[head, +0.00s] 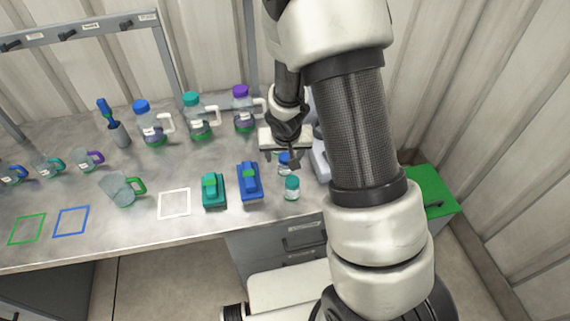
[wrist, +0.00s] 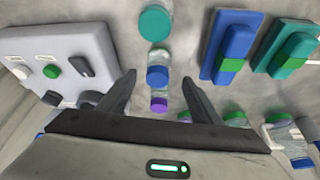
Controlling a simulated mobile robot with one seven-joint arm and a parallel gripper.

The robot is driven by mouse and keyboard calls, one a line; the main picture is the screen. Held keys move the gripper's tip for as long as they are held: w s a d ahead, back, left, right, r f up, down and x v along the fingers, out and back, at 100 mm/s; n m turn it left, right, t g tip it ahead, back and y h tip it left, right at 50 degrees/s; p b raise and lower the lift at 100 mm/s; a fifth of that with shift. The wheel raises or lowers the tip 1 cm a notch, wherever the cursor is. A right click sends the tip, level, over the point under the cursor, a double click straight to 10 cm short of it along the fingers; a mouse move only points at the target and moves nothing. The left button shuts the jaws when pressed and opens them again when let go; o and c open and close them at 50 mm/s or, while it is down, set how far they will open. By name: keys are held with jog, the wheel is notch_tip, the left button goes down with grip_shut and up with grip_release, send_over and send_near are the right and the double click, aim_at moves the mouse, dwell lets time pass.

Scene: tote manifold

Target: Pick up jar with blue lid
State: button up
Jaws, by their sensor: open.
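The jar with the blue lid (wrist: 157,75) stands upright in the middle of the wrist view. In the head view this jar (head: 284,159) is partly hidden by my gripper. My gripper (wrist: 158,82) is open, with one finger on each side of the blue lid in the wrist view. Whether the fingers are above or level with the lid is hard to tell; I see no contact. In the head view my gripper (head: 284,157) points down at the jar. A jar with a teal lid (wrist: 156,22) and a jar with a purple lid (wrist: 159,103) stand in line with it.
A white panel with knobs (wrist: 62,72) stands beside the jars. Blue (head: 249,181) and teal (head: 213,190) blocks lie on the other side. Bottles with handles, including a purple-lidded one (head: 241,108), stand at the back of the bench. A white outlined square (head: 174,204) is empty.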

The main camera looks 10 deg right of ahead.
aim_at(285, 158)
jog(key=x, duration=0.5)
jog(key=shift+d, duration=0.2)
jog(key=c, duration=1.2)
